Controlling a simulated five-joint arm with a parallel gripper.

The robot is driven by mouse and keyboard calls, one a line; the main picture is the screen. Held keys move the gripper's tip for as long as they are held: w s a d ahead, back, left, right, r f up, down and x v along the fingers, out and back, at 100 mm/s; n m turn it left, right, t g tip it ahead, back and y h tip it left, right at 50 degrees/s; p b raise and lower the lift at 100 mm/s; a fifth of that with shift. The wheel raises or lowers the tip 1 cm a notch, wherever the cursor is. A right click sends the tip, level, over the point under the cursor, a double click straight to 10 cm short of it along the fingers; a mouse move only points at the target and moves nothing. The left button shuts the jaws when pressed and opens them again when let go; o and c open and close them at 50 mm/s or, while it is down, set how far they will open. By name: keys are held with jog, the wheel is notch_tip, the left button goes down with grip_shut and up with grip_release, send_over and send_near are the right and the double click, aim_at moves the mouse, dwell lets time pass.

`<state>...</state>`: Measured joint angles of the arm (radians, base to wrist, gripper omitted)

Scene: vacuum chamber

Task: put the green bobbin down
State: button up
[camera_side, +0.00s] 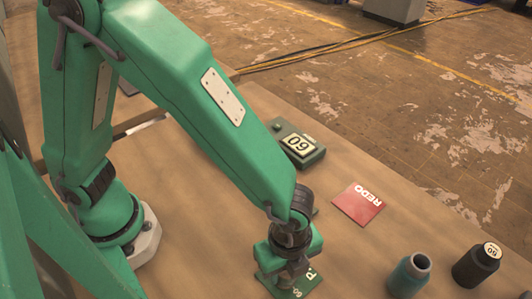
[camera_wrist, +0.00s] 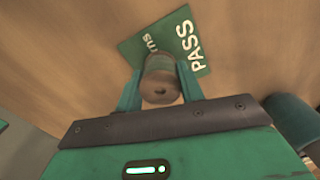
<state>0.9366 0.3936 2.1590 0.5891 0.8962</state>
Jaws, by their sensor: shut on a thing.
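My gripper (camera_wrist: 158,88) is shut on the green bobbin (camera_wrist: 160,66), which shows a dull brownish end with a small dark hole toward the wrist camera. In the side view, my gripper (camera_side: 296,270) points down over the green PASS card (camera_side: 306,284), near the bottom edge of the picture. There the bobbin is mostly hidden by my fingers. The PASS card (camera_wrist: 196,40) also shows in the wrist view, just beyond the bobbin. I cannot tell whether the bobbin touches the card or hangs just above it.
A red REDO card (camera_side: 359,204) lies right of my gripper. A teal bobbin (camera_side: 408,276) and a dark bobbin (camera_side: 476,267) stand at the lower right.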

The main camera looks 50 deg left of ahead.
jog(key=shift+f, duration=0.2)
jog(key=o, duration=1.1)
jog(key=shift+c, duration=0.2)
jog(key=shift+r, duration=0.1)
notch_tip(320, 180, up, 12)
dwell(0.5)
